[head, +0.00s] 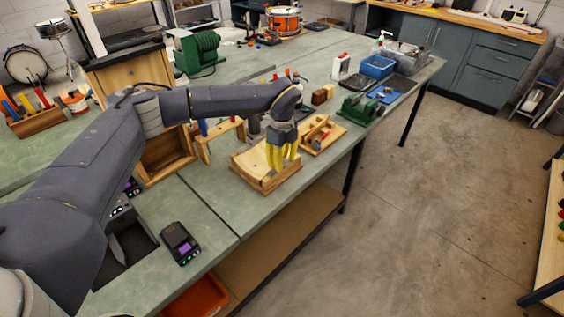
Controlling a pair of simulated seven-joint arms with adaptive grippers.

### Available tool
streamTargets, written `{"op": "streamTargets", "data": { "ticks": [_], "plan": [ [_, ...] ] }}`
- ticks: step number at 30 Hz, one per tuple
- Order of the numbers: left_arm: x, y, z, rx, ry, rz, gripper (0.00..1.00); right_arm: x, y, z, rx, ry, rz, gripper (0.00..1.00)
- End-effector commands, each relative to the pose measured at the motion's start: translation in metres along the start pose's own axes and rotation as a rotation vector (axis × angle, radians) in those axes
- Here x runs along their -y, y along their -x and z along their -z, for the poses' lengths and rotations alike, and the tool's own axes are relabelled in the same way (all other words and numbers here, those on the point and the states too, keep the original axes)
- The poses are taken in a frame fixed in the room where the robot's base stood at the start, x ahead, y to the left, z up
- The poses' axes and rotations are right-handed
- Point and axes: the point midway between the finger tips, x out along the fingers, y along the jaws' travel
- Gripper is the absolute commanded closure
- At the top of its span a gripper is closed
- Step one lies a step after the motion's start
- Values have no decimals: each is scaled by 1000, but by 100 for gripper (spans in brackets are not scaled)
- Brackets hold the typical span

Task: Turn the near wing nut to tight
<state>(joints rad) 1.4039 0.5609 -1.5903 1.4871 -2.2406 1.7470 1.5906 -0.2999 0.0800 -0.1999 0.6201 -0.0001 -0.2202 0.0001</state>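I cannot make out the near wing nut in the head view; it is too small or hidden. My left gripper (283,165) points down with its yellow fingers over the shallow wooden tray (250,179) near the bench's front edge. The fingers look close to the tray's floor, and they hide what lies under them. I cannot tell whether they are apart or shut on something. My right gripper is not in view.
A second wooden tray (331,140) with tools stands just right of my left gripper, with a green vise (357,109) beyond it. A wooden stand (216,131) is on the left. A small black device (180,243) lies near the front edge. Bare green bench top (221,199) lies between.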

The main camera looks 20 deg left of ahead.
Motion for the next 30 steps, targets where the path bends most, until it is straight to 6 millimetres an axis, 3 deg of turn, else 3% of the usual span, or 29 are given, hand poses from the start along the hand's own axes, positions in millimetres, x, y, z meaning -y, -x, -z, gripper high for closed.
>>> {"op": "streamTargets", "data": {
  "ticks": [15,24,30],
  "plan": [
    [0,-9,0,0,0,1,63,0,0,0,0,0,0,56],
    [0,-8,0,1,0,1,98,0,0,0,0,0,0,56],
    [0,-8,0,1,-1,2,100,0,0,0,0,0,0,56]
  ]
}}
